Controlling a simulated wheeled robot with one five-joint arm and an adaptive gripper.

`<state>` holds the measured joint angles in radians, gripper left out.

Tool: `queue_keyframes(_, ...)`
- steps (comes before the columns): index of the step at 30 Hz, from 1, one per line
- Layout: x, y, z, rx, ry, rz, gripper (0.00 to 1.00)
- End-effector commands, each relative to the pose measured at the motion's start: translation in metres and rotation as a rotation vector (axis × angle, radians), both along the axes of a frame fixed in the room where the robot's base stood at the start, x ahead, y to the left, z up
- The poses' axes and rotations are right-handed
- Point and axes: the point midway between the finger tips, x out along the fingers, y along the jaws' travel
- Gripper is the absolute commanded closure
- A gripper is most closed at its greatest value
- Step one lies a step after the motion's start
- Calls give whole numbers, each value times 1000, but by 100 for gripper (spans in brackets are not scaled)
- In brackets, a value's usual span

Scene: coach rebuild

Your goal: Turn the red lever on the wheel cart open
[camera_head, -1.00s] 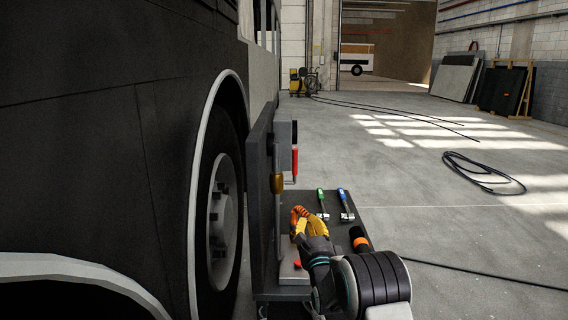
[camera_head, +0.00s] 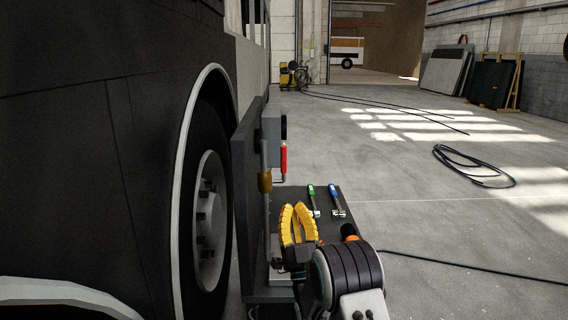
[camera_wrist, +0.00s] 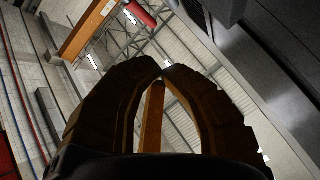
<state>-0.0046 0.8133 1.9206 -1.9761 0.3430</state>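The red lever (camera_head: 284,161) hangs down from a grey box (camera_head: 271,128) on the upright panel of the wheel cart (camera_head: 243,190), beside the bus wheel. A red piece, seemingly the lever, shows at the top of the wrist view (camera_wrist: 140,13). My gripper (camera_head: 294,207) is below the lever, in front of the panel and apart from the lever, with its yellow fingers pointing up. In the wrist view its fingertips (camera_wrist: 165,70) come together, leaving a hollow between the fingers. An orange-brown bar (camera_wrist: 152,118) shows through that hollow; I cannot tell what it is.
A brass-coloured piece (camera_head: 265,182) sits on a rod on the panel, left of the lever. A green-handled tool (camera_head: 311,194) and a blue-handled tool (camera_head: 335,194) lie on the cart's dark shelf (camera_head: 325,222). The bus tyre (camera_head: 208,215) is close on the left. Floor on the right is mostly clear, with cables.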

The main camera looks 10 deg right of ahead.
Motion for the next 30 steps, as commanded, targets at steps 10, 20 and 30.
queue_keyframes(10,-6,0,6,-211,-37,-231,100)
queue_keyframes(20,8,0,25,-240,-38,-264,100)
queue_keyframes(30,41,1,56,-239,-42,-263,100)
